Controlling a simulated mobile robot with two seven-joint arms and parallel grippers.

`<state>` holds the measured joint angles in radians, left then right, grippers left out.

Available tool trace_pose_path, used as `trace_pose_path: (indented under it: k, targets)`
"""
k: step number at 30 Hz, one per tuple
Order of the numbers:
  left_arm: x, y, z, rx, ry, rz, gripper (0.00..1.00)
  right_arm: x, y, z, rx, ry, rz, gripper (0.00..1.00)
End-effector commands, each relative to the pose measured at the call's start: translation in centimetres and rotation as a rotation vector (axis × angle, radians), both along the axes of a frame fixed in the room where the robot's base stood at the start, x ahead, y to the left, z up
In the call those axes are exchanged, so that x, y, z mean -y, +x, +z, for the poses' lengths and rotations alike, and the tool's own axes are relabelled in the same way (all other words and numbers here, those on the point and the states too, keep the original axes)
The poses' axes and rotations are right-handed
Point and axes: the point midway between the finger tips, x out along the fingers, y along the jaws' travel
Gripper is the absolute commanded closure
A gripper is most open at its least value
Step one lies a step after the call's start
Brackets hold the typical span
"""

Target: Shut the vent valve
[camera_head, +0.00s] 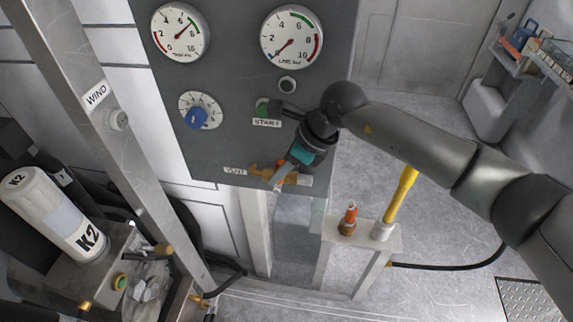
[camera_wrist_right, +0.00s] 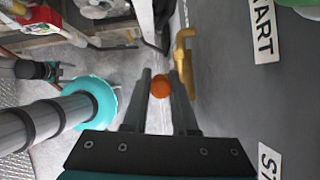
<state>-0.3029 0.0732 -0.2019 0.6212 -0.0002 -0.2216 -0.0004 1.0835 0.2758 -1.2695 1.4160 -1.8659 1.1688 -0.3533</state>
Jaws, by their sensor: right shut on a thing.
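The vent valve (camera_head: 262,174) is a brass fitting low on the grey panel, beside the label VENT (camera_head: 235,171). An orange part shows at the fitting, partly covered by my gripper. My right gripper (camera_head: 283,178) reaches down in front of the panel to the valve. In the right wrist view, the orange knob-like end (camera_wrist_right: 160,87) sits between the two dark fingers of the right gripper (camera_wrist_right: 166,82), which is shut on it. The brass pipe (camera_wrist_right: 184,55) of the valve stands just beyond the fingers. The handle's exact angle is hard to tell. My left gripper does not show.
Above the valve are the START button (camera_head: 262,107), a blue-knobbed dial (camera_head: 197,117) and two gauges (camera_head: 291,38). A bench (camera_head: 372,237) with an orange-topped fitting (camera_head: 350,217) and yellow-handled tool (camera_head: 400,200) stands to the right. A K2 cylinder (camera_head: 52,215) is at left.

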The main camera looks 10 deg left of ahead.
Motion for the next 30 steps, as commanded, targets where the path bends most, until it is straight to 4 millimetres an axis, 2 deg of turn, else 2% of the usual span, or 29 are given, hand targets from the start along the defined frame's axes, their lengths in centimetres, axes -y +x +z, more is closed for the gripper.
trace_pose_path:
  k: [9,25,26,30]
  targets:
    - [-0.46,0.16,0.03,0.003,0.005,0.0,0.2,-0.86,-0.15,-0.1,-0.003,-0.114,0.001,1.0]
    - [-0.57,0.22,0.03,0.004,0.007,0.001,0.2,-0.9,-0.14,-0.1,-0.001,-0.135,0.002,1.0]
    - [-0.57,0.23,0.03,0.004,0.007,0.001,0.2,-0.9,-0.14,-0.1,-0.001,-0.135,0.002,0.71]
    - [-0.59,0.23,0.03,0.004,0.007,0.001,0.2,-0.9,-0.1,-0.05,-0.001,-0.133,0.001,0.55]
